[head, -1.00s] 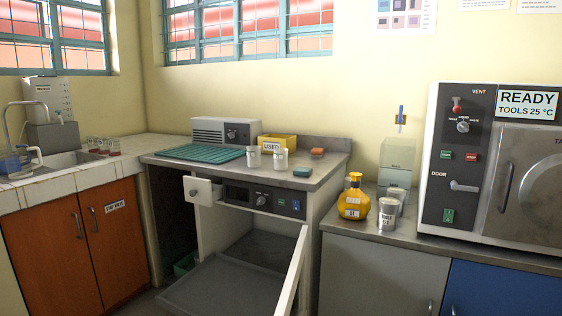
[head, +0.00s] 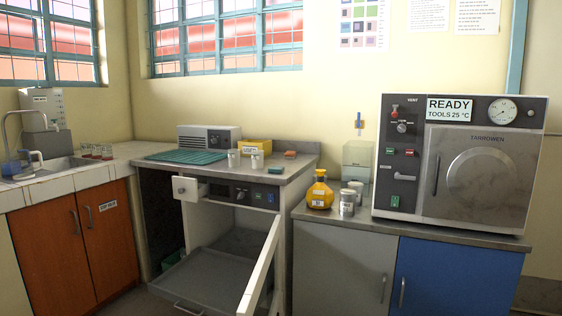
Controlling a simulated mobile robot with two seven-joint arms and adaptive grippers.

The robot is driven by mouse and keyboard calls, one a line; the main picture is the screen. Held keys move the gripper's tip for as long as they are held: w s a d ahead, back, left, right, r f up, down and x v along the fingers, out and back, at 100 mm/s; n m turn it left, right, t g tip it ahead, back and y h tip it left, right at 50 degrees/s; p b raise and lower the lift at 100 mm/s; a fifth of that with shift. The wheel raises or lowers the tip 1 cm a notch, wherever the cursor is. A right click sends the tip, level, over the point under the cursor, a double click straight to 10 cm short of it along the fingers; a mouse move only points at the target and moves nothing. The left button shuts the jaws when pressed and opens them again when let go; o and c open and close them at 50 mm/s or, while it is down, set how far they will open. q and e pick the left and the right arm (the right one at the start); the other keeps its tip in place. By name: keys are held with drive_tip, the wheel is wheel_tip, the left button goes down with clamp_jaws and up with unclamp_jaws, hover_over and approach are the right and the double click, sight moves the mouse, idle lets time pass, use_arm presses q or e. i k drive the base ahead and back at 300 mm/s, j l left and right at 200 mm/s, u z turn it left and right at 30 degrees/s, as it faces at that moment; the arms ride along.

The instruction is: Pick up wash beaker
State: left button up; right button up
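No readable label in the head view marks one vessel as the wash beaker. Two small pale beakers stand on the grey counter, a left one (head: 233,158) and a right one (head: 257,161), in front of a yellow box (head: 257,146). Two more cups stand on the right counter beside an amber bottle (head: 320,193): a labelled metallic cup (head: 347,203) in front and a pale cup (head: 356,188) partly behind it. Neither of my grippers is in view.
An open door (head: 262,264) and a pulled-out lower tray (head: 205,280) jut out below the middle counter (head: 290,168). A small drawer (head: 185,188) also sticks out. A steriliser-like machine (head: 395,188) fills the right counter. A sink (head: 58,168) is at left.

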sight(258, 156)
drive_tip(key=z, duration=1.7)
drive_tip(key=j+z, duration=0.1)
drive_tip(key=j, duration=0.45)
drive_tip(key=k+j+z, duration=0.15)
drive_tip(key=j, duration=1.15)
drive_tip(key=k+j, duration=0.15)
drive_tip(key=j, duration=1.35)
drive_tip(key=k, duration=0.05)
